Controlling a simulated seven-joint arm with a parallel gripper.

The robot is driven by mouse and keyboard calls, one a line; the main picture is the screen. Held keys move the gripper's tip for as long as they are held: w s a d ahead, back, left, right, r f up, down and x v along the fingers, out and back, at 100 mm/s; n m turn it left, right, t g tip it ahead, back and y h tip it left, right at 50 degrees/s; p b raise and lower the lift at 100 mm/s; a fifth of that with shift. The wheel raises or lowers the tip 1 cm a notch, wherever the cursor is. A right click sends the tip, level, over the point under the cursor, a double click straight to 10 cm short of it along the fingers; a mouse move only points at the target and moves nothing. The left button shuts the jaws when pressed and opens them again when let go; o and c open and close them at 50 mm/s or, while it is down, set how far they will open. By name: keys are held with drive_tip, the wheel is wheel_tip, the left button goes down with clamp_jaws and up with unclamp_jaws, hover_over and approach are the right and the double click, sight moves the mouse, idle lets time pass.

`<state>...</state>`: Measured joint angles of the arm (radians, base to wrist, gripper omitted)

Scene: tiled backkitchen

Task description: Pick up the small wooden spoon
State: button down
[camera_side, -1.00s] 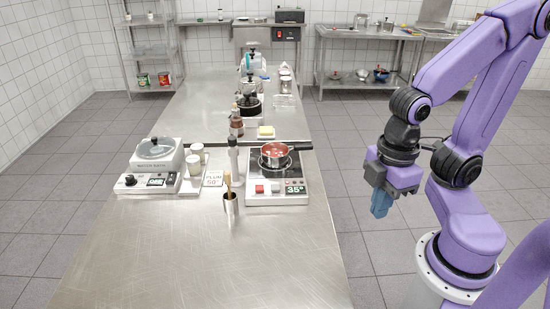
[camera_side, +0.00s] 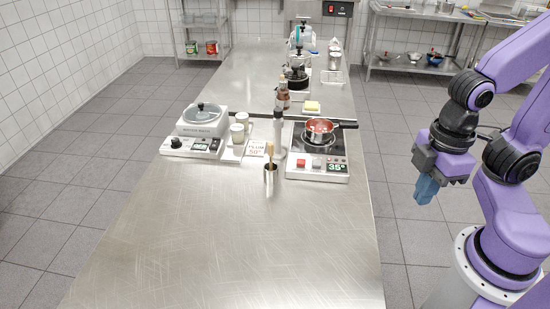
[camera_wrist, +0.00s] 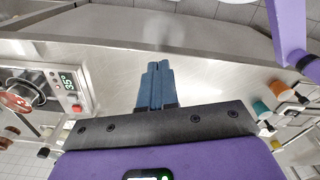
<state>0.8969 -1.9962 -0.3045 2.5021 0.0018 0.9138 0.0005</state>
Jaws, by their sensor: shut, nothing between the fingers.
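The small wooden spoon (camera_side: 270,153) stands upright in a metal cup (camera_side: 271,173) on the steel counter, in front of the hob. Only its upper part shows above the rim; the rest is hidden in the cup. My gripper (camera_side: 424,196) hangs past the right side of the counter in the side view, well apart from the spoon. Its blue fingers point down, closed together and empty. The closed fingers also show in the wrist view (camera_wrist: 158,68), where I cannot make out the spoon.
An induction hob (camera_side: 317,172) with a red-filled pan (camera_side: 320,130) stands behind the cup. A white appliance (camera_side: 196,144), cream jars (camera_side: 237,134) and a sign (camera_side: 256,148) stand left of it. A dark bottle (camera_side: 283,97) is farther back. The front counter (camera_side: 220,245) is clear.

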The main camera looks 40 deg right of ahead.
idle(0.4)
drive_tip(key=c, duration=1)
unclamp_jaws()
